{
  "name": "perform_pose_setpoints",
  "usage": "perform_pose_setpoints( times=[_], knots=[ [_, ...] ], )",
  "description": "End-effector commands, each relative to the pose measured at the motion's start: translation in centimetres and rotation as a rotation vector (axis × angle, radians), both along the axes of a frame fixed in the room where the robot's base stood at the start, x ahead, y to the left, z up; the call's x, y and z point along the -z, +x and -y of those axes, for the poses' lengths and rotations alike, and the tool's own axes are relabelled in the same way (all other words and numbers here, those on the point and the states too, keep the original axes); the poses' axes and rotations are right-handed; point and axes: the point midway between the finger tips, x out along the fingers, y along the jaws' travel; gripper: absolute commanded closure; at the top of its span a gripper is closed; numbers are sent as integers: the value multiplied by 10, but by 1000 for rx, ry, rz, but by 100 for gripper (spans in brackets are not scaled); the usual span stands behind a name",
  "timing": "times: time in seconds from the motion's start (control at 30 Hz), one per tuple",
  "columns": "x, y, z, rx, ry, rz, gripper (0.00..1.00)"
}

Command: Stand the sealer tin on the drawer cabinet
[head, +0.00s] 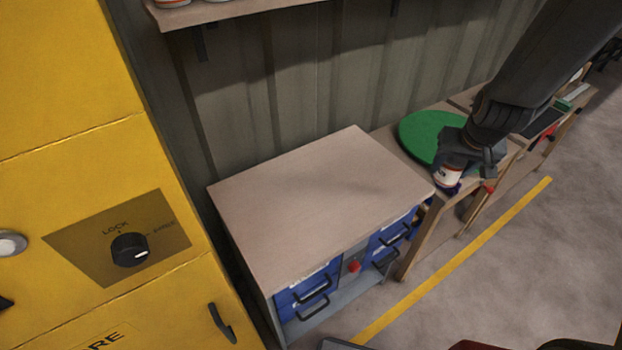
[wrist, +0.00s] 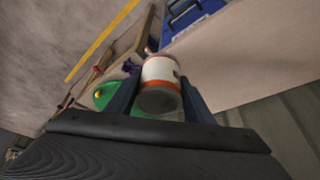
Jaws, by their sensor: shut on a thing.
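The sealer tin (head: 448,177) is a small can with a white label and orange-red bands. It also shows in the wrist view (wrist: 160,76), between the two fingers. My gripper (head: 459,172) is shut on the tin, just beyond the right corner of the drawer cabinet in the head view. In the wrist view my gripper (wrist: 155,88) has one finger on each side of the tin. The drawer cabinet (head: 320,198) has a bare wooden top and blue drawers with black handles. The cabinet top also shows in the wrist view (wrist: 235,62). My fingers hide part of the tin.
A green round disc (head: 422,132) lies on the wooden bench behind the cabinet's right end. A yellow cabinet (head: 90,150) with a lock knob stands at the left. A shelf (head: 230,10) hangs on the wall above. A yellow line (head: 455,262) runs along the floor.

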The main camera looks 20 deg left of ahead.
Motion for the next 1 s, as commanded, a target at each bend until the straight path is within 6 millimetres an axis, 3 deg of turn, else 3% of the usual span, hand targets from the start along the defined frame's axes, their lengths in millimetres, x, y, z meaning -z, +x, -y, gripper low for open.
perform_pose_setpoints(
  times=[0.17,0.3,0.4,0.5,0.7,1.0],
  knots=[
    [7,13,-88,-128,9,0,84],
    [19,12,-165,-234,7,0,84],
    [28,7,-209,-292,3,1,84],
    [35,0,-240,-331,-1,0,84],
    [47,-5,-264,-365,-6,-1,84],
    [86,-4,-264,-364,-8,-1,84]
  ],
)
